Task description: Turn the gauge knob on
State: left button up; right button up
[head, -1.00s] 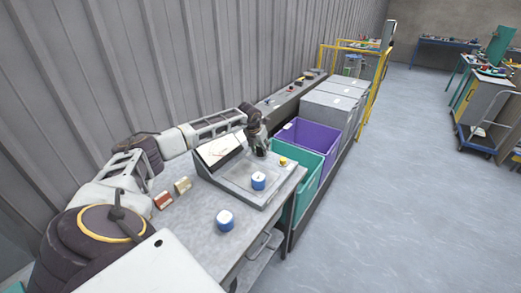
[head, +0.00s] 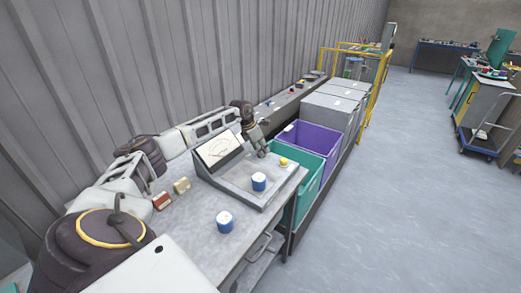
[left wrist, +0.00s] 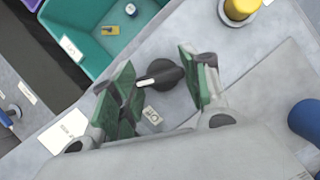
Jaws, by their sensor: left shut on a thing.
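The gauge knob (left wrist: 160,75) is dark and round with a white pointer mark, on the grey panel of the gauge box. A small printed label (left wrist: 152,115) lies beside it; I cannot read it surely. In the head view the left gripper (head: 262,151) is at the far edge of the gauge box (head: 240,188) and hides the knob. The gauge dial (head: 218,148) stands tilted at the back left. My right gripper is not in view.
A yellow button (head: 283,161) is right of the gripper. A teal bin (head: 313,178) and a purple bin (head: 318,139) stand beyond the table.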

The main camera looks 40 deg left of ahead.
pick_arm(q)
jog(key=shift+m, duration=0.6)
jog(key=shift+m+h, duration=0.3)
jog(key=o, duration=1)
jog(key=shift+v, duration=6)
jog(key=shift+w+a, duration=0.1)
jog(key=shift+w, duration=0.05)
